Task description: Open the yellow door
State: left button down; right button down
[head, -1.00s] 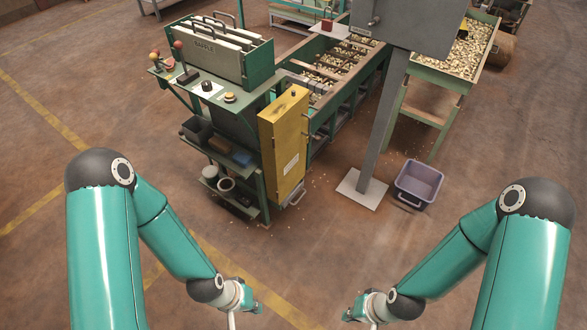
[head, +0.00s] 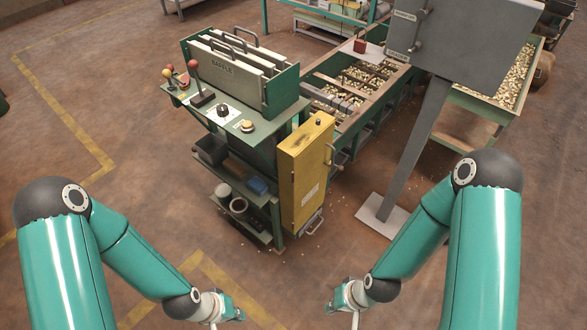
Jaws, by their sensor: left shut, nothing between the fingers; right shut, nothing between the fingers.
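The yellow door (head: 302,184) is a tall panel on the front right of the green machine stand. It appears shut. A metal handle (head: 330,155) shows on its right side, and a pale label is low on its face. My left gripper (head: 240,315) is shut and empty, low in the view, in front of the stand and apart from the door. My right gripper (head: 332,306) is shut and empty, below the door in the picture and apart from it.
The stand's green top (head: 228,117) carries levers, knobs and the baffle box (head: 238,75). Shelves below hold bins. A grey post (head: 415,150) with a pale base plate (head: 383,214) stands to the right. A nut trough (head: 360,85) runs behind. Floor in front is clear.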

aim_at(309, 175)
jog(key=z, duration=0.05)
jog(key=i, duration=1.05)
jog(key=z, duration=0.45)
